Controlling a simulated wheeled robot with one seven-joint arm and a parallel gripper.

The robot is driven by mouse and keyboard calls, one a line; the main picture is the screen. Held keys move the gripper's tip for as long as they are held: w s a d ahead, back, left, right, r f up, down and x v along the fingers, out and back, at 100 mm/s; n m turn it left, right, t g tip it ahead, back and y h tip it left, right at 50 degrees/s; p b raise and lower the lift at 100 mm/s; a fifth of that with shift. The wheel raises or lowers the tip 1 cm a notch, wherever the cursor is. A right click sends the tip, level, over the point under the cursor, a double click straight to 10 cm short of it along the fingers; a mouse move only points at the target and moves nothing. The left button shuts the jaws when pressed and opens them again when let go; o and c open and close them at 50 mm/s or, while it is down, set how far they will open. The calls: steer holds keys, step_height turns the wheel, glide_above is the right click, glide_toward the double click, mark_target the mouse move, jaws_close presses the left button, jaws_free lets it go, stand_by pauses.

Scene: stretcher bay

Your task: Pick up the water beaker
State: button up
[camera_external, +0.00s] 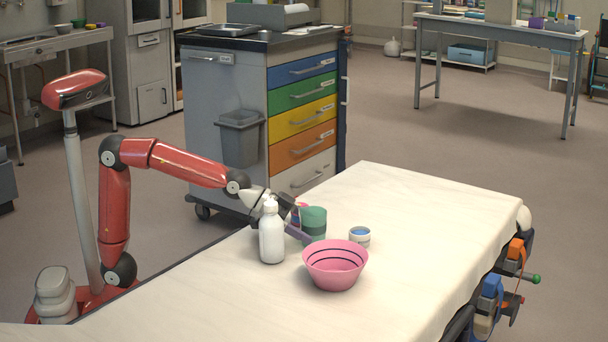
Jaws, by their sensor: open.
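A green beaker-like cup (315,217) stands on the white-covered stretcher (420,215), just right of my gripper (301,222). It is the likeliest water beaker, but I cannot see its contents. My gripper is open, low over the stretcher, close to the green cup's left side. I cannot tell whether it touches the cup or how the fingers sit around it. A white bottle (272,236) stands in front of my gripper and hides part of it. A small white round pot with blue inside or on top (359,237) stands right of the green cup.
A pink bowl (335,272) with dark rings sits in front of the cup and pot. The right part of the stretcher top is bare. A drawer cart (225,95) with coloured fronts stands behind. Orange and blue fittings (490,287) hang at the stretcher's right side.

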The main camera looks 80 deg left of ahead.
steer(key=c, duration=1.1)
steer(key=shift+r, duration=0.25)
steer(key=shift+c, duration=0.2)
